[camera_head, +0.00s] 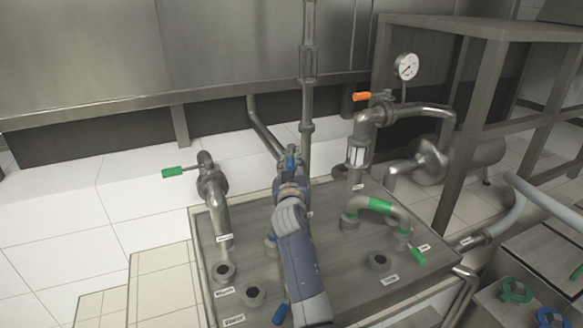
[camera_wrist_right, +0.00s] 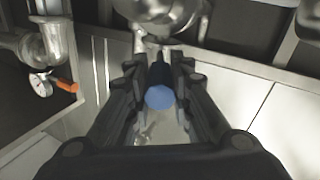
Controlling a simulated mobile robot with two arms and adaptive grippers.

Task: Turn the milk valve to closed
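My right arm rises from the bottom middle of the head view, with its gripper (camera_head: 290,172) at a blue valve handle (camera_head: 291,163). In the right wrist view, the blue round end of this handle (camera_wrist_right: 160,98) lies between the two fingers of my right gripper (camera_wrist_right: 160,80), its dark shaft running away toward a metal pipe. The fingers are close on both sides; whether they press on it is unclear. The small labels are too blurred to tell which valve is milk. My arm hides much of this valve's pipe. My left gripper is out of view.
A valve with a green handle (camera_head: 173,173) stands left, a pipe with an orange handle (camera_head: 362,96) and pressure gauge (camera_head: 407,66) at back right. A green-banded pipe (camera_head: 380,205) is right of my arm. Another blue handle (camera_head: 280,313) is low beside it.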

